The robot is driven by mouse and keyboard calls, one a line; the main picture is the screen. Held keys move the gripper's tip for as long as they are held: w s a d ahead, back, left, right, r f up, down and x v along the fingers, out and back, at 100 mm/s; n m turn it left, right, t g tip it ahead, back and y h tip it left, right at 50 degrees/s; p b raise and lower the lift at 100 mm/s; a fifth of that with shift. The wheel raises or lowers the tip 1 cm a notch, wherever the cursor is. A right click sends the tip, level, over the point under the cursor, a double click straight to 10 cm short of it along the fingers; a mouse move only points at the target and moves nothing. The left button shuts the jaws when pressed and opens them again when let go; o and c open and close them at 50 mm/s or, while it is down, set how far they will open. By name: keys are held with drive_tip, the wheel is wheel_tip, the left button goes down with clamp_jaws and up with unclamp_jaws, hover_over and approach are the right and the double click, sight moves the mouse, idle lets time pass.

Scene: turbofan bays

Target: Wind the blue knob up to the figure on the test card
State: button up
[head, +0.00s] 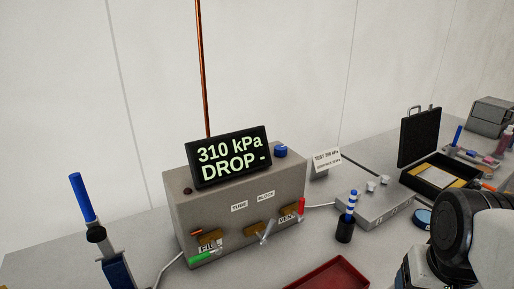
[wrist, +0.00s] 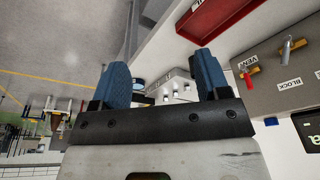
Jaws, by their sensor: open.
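The blue knob (head: 281,151) sits on top of the grey test box (head: 240,205), right of the display. The display (head: 230,157) reads "310 kPa" and "DROP -". The white test card (head: 326,160) stands behind the box's right end; it begins "TEST", but its figure is too small to read surely. In the wrist view my gripper (wrist: 160,70) is open and empty, its blue fingers wide apart. The view is turned over, with the box at right and a blue piece, likely the knob (wrist: 271,121), at its lower edge. My gripper is apart from the knob.
Green, grey and red levers (head: 265,232) line the box front, by FILL, BLOCK and VENT labels. A blue-handled pump (head: 90,220) stands left, a red tray (head: 328,276) in front. A dark cup (head: 345,228), a grey valve block (head: 375,205) and an open case (head: 430,180) are right.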

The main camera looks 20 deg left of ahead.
drive_tip(key=shift+w+r, duration=0.1)
wheel_tip(320, 180, up, 10)
drive_tip(key=n+g, duration=0.3)
drive_tip(key=n, duration=0.7)
hover_over(281, 147)
drive_tip(key=shift+s+d, duration=0.25)
drive_tip(key=shift+d, duration=0.05)
drive_tip(key=shift+w+a+n, duration=0.2)
drive_tip(key=shift+a+n, duration=0.1)
drive_tip(key=shift+a, duration=0.05)
drive_tip(key=shift+f, duration=0.3)
drive_tip(key=shift+f, duration=3.8)
